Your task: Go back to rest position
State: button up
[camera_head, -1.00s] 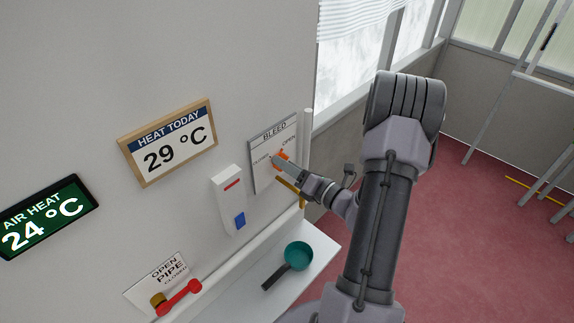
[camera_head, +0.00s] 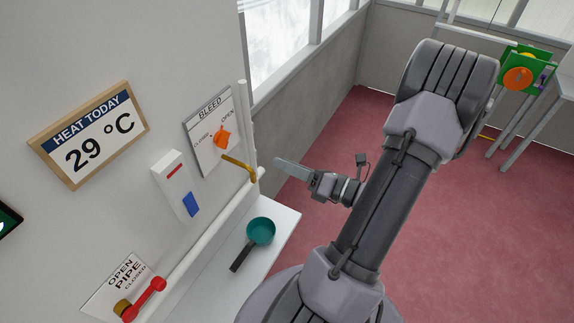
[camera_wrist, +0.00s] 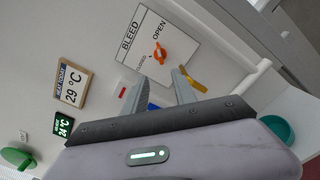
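My gripper (camera_head: 277,162) hangs in free air to the right of the bleed panel, clear of the wall. In the wrist view its two fingers (camera_wrist: 159,80) are apart with nothing between them. The white BLEED panel (camera_head: 197,149), marked CLOSED and OPEN, is on the wall with an orange knob (camera_head: 221,138) on it. The panel and the knob (camera_wrist: 160,54) also show in the wrist view, beyond the fingers. My gripper does not touch the knob. A yellow bent spout (camera_head: 238,165) sticks out below the panel.
A teal pan (camera_head: 261,231) lies on the white shelf (camera_head: 283,225) below. A red lever (camera_head: 147,297) is at the PIPE plate (camera_head: 103,295). A HEAT TODAY sign (camera_head: 62,164) and a white box (camera_head: 167,176) are on the wall. The red floor (camera_head: 330,150) is clear right of the shelf.

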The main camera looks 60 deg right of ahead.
jog(key=w+a+f+n+g+y+b, duration=0.2)
jog(key=a+n+g+y+b, duration=0.15)
jog(key=a+n, duration=0.3)
jog(key=w+a+f+n+g+y+b, duration=0.2)
jog(key=w+a+n+g+y+b, duration=0.1)
jog(key=a+n+y+b, duration=0.3)
jog(key=s+a+f+n+g+h+b, duration=0.2)
jog(key=a+f+n+h+b, duration=0.2)
jog(key=a+n+b, duration=0.4)
jog(key=s+a+f+n+g+h+b, duration=0.3)
jog(key=a+f+n+b, duration=0.3)
jog(key=a+n, duration=0.5)
jog(key=n+h+b, duration=0.1)
jog(key=n+b, duration=0.1)
jog(key=n, duration=0.6)
jog(key=shift+a+g+h+b, duration=0.25)
jog(key=shift+g+h+b, duration=0.1)
jog(key=shift+b, duration=0.05)
